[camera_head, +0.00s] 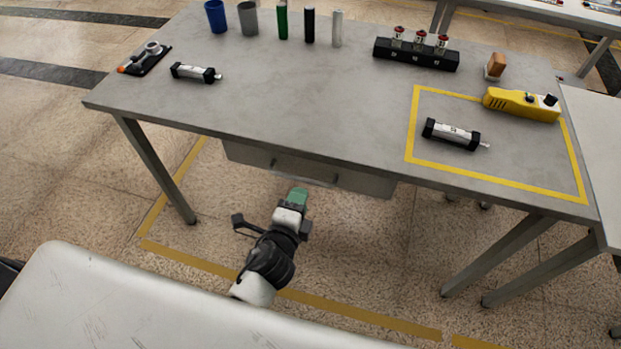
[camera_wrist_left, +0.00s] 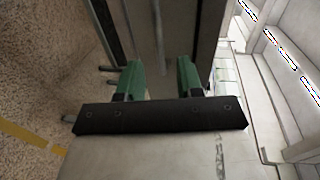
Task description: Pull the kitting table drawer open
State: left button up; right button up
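The grey kitting table (camera_head: 270,100) has a drawer (camera_head: 365,184) under its near edge. The drawer looks shut, its front tucked beneath the tabletop. A thin bar handle (camera_head: 303,178) runs across the drawer front. My left gripper (camera_head: 298,196) is just in front of the handle in the head view; contact cannot be told. In the left wrist view its green fingertips (camera_wrist_left: 158,80) are apart with a gap between them, and a grey panel lies beyond. I cannot tell whether the handle is between the fingers. My right gripper is not in view.
Cups and cylinders, a black holder (camera_head: 416,55) and a yellow tool (camera_head: 520,104) stand on the tabletop. Table legs (camera_head: 158,170) flank the drawer. The floor (camera_head: 370,250) in front of the drawer is clear, with yellow tape. A pale surface (camera_head: 130,300) fills the lower left.

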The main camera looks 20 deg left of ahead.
aim_at(308, 181)
pick_arm(q)
jog(key=x, duration=0.7)
jog(key=shift+w+f, duration=0.1)
jog(key=shift+w, duration=0.25)
jog(key=shift+c, duration=0.4)
grip_shut()
